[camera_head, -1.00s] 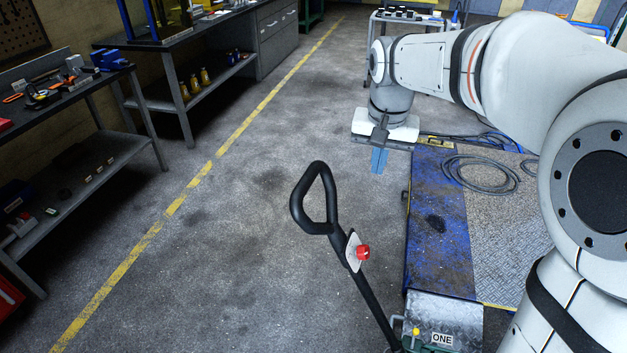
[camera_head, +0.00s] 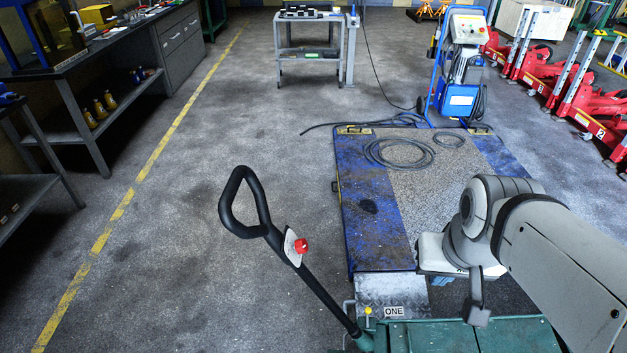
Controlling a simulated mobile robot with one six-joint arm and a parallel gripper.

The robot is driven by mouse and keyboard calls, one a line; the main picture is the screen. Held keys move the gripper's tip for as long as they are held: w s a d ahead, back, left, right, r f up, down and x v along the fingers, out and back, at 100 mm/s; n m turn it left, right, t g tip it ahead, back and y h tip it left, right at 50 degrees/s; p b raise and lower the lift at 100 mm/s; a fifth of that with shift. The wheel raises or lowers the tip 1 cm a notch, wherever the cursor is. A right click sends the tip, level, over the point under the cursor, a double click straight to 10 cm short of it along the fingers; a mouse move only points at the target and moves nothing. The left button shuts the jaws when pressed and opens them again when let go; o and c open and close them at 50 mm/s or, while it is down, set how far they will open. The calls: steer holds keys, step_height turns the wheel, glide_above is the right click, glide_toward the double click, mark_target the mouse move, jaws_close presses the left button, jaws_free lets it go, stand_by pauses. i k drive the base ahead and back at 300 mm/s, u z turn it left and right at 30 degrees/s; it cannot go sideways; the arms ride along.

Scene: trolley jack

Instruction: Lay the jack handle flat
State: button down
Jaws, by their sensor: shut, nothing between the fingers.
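The jack handle (camera_head: 300,263) is a black bar with a closed loop grip at its top and a red knob on a pale plate below the loop. It stands up at a slant, leaning to the upper left from its foot at the green jack body (camera_head: 470,336) at the bottom of the picture. My gripper (camera_head: 478,308) is to the right of the handle, over the jack body and clear of the handle. It is shut and empty.
A blue-edged ramp plate (camera_head: 365,215) with coiled cable lies beyond the jack. A grey trolley (camera_head: 310,50) and a blue cart (camera_head: 462,70) stand behind. Red jacks (camera_head: 560,85) line the right; benches (camera_head: 95,65) line the left. Floor left of the handle is clear.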

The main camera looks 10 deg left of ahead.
mark_target(281, 244)
steer(key=z, duration=1.2)
steer(key=k, duration=0.85)
steer(key=u, duration=0.95)
steer(key=i, duration=1)
steer(key=u, duration=0.05)
